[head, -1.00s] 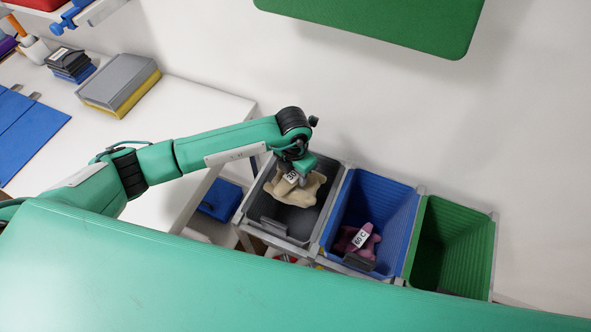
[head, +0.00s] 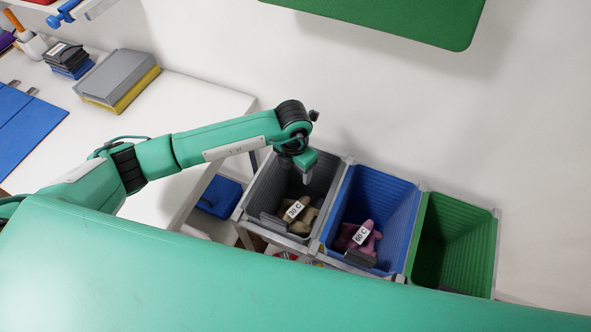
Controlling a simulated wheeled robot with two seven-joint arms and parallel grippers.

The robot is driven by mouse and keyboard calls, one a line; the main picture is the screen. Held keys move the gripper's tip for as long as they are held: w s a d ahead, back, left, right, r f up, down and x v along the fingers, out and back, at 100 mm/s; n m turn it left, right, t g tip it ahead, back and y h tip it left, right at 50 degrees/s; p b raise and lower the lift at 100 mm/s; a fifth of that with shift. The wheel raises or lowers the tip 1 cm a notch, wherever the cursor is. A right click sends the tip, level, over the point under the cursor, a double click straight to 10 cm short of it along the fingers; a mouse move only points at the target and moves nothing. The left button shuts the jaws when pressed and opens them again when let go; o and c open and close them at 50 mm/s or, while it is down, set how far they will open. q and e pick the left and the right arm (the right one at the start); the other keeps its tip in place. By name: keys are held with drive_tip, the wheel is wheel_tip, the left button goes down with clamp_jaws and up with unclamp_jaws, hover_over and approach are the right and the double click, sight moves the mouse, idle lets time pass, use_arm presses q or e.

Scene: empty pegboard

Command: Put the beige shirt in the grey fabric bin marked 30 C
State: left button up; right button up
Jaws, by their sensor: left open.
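The beige shirt (head: 299,219) lies crumpled in the bottom of the grey fabric bin (head: 262,197), near its front wall. A white tag reading 30 C (head: 293,210) shows over the shirt. My left gripper (head: 305,178) is open and empty, above the back part of the grey bin and apart from the shirt. My right gripper is not in view.
A blue bin (head: 397,210) holding a pink cloth (head: 366,240) tagged 60 C stands right of the grey bin. A green bin (head: 478,240) stands further right. A white table (head: 190,110) with a grey and yellow case (head: 118,75) is at left. A green panel hangs above.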

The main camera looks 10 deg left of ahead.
use_arm(q)
wheel_tip(320, 180, up, 13)
drive_tip(key=b, duration=0.3)
drive_tip(key=shift+a+f, duration=0.2)
drive_tip(key=shift+a, duration=0.05)
drive_tip(key=shift+f, duration=0.1)
